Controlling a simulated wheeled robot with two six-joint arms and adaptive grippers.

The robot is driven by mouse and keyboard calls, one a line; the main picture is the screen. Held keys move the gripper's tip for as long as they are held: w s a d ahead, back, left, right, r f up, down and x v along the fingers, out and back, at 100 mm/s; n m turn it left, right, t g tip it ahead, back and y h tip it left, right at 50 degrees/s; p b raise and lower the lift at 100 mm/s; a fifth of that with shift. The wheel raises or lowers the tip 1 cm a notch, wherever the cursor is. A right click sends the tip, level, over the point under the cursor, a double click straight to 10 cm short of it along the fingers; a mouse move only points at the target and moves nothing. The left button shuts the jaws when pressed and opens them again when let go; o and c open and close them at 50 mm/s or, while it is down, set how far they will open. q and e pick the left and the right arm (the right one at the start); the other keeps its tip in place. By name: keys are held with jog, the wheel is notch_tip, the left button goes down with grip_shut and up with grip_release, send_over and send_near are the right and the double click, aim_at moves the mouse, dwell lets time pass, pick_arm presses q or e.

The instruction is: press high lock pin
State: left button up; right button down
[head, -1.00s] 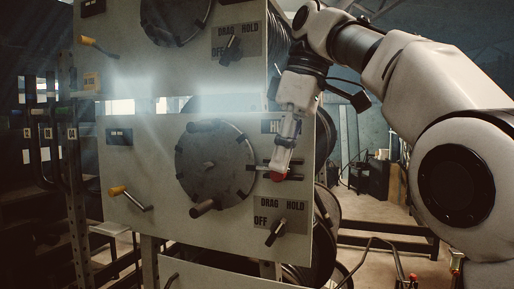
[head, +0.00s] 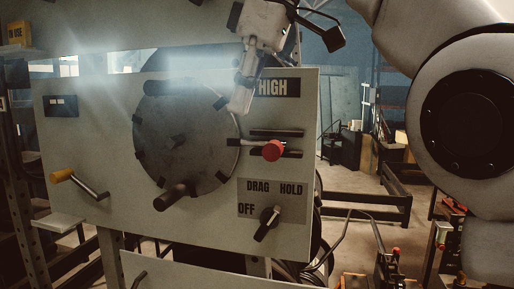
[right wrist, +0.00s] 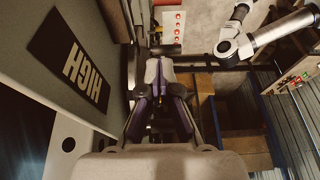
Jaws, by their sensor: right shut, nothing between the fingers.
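The high lock pin has a red round head (head: 272,150) and sits between dark horizontal bars on the grey panel, below the HIGH label (head: 272,87). My right gripper (head: 238,106) is shut and empty. In the head view its tips lie up and left of the red head, in front of the dark round reel's upper right edge, apart from the pin. In the right wrist view the closed fingers (right wrist: 160,108) are beside the HIGH label (right wrist: 70,62); I cannot make out the pin there. My left gripper is not in view.
The dark reel disc (head: 185,140) with its crank knobs is left of the pin. A DRAG HOLD/OFF switch (head: 268,218) is below it. A yellow-handled lever (head: 75,183) sticks out at lower left. Open floor and metal frames lie right of the panel.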

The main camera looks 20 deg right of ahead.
aim_at(260, 134)
jog(key=x, duration=0.2)
jog(key=b+x, duration=0.1)
jog(key=s+x, duration=0.1)
jog(key=x, duration=0.1)
jog(key=shift+a+f+b, duration=0.2)
jog(key=shift+f+b, duration=0.15)
jog(key=shift+f, duration=0.05)
jog(key=d, duration=0.1)
jog(key=s+d, duration=0.2)
jog(key=shift+d+r, duration=0.1)
jog(key=shift+r, duration=0.2)
jog(key=shift+d, duration=0.35)
jog(key=shift+a, duration=0.3)
